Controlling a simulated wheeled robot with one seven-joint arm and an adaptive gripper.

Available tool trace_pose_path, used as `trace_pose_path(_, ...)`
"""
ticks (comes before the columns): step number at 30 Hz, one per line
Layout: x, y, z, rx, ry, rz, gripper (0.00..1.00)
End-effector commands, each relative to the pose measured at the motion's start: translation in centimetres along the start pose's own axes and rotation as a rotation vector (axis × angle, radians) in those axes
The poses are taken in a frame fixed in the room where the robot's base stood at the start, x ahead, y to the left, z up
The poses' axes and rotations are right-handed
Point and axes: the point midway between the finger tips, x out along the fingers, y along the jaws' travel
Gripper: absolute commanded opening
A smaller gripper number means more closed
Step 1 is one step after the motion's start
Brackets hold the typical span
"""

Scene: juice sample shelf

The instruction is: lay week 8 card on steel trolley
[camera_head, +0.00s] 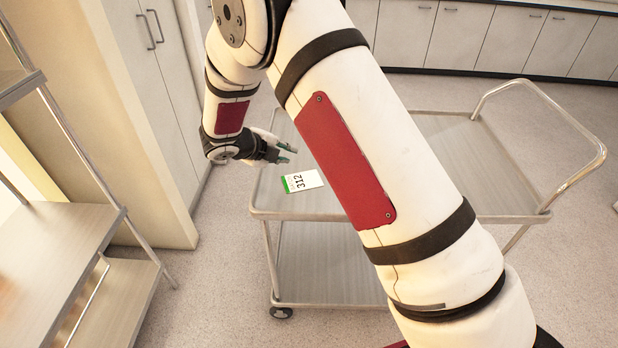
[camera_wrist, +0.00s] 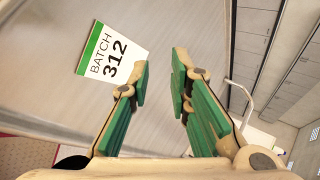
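A white card (camera_head: 303,181) with a green edge lies on the top deck of the steel trolley (camera_head: 453,134), near its left front corner. In the wrist view the card (camera_wrist: 113,54) reads "BATCH 312"; I see no card marked week 8. My gripper (camera_head: 287,153) is over the trolley's left end, just behind the card. In the wrist view my gripper (camera_wrist: 160,80) has its green-padded fingers apart with nothing between them. The card is left of the fingertips and clear of the grip. My arm hides the middle of the trolley.
A metal shelf rack (camera_head: 55,245) stands at the left, with a tall pale cabinet (camera_head: 135,110) behind it. The trolley has a lower shelf (camera_head: 330,265) and a raised handle (camera_head: 590,135) at right. Its visible right top is bare. Low cabinets (camera_head: 500,40) line the back.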

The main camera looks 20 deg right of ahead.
Motion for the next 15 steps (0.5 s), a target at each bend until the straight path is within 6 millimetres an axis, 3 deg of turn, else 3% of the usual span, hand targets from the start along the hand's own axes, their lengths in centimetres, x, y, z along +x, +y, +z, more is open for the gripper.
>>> trace_pose_path(3, -2.4, -1.5, -0.1, 0.004, -0.005, -0.001, 0.18)
trace_pose_path(9, -5.2, -3.4, -0.1, 0.004, -0.004, 0.0, 0.18)
trace_pose_path(15, -6.3, -4.1, 0.0, 0.002, -0.002, 0.0, 0.18)
